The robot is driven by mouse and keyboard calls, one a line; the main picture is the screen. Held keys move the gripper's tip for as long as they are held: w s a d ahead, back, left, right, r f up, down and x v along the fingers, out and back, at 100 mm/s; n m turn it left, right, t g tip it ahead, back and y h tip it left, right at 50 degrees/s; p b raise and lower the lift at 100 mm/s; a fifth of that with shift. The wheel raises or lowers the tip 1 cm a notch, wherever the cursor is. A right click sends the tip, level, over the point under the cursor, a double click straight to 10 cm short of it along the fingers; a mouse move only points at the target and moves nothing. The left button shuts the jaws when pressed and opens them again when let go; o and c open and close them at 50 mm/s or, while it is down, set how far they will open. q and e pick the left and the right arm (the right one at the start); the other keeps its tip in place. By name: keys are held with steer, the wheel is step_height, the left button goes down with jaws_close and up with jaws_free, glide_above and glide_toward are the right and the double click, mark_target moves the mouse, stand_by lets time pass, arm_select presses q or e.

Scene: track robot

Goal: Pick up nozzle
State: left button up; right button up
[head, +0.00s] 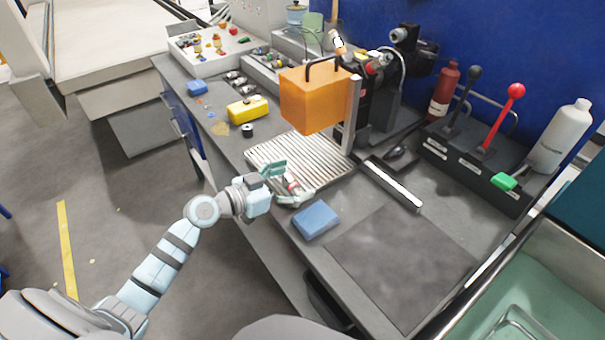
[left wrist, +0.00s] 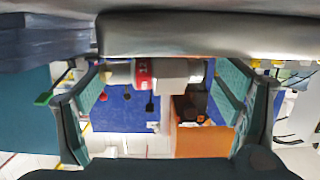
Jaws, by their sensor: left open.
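My left gripper (head: 288,182) reaches in low over the front edge of the slatted metal tray. Its two teal-padded fingers are spread apart in the left wrist view (left wrist: 160,92). A small nozzle-like piece with a red band and white and grey sections (head: 293,185) shows between the fingers. In the left wrist view it lies across the gap (left wrist: 143,73), with its ends close to the finger pads. I cannot tell whether the fingers touch it, and part of it is hidden by the fingers in the head view. My right gripper is not in view.
An orange block (head: 312,102) hangs above the slatted tray (head: 318,158). A blue sponge-like block (head: 316,219) lies right of my gripper. A yellow block (head: 247,109) lies behind it. A lever box (head: 470,165) stands right. The dark mat (head: 400,265) is bare.

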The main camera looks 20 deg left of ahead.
arm_select(q)
steer(key=shift+w+a+f, duration=0.1)
steer(key=shift+w+f, duration=0.05)
steer(key=shift+s+r, duration=0.35)
steer(key=shift+s, duration=0.15)
steer(key=c, duration=0.9)
steer(key=shift+w+d+f, duration=0.1)
steer(key=shift+w+d, duration=0.1)
steer(key=c, duration=0.4)
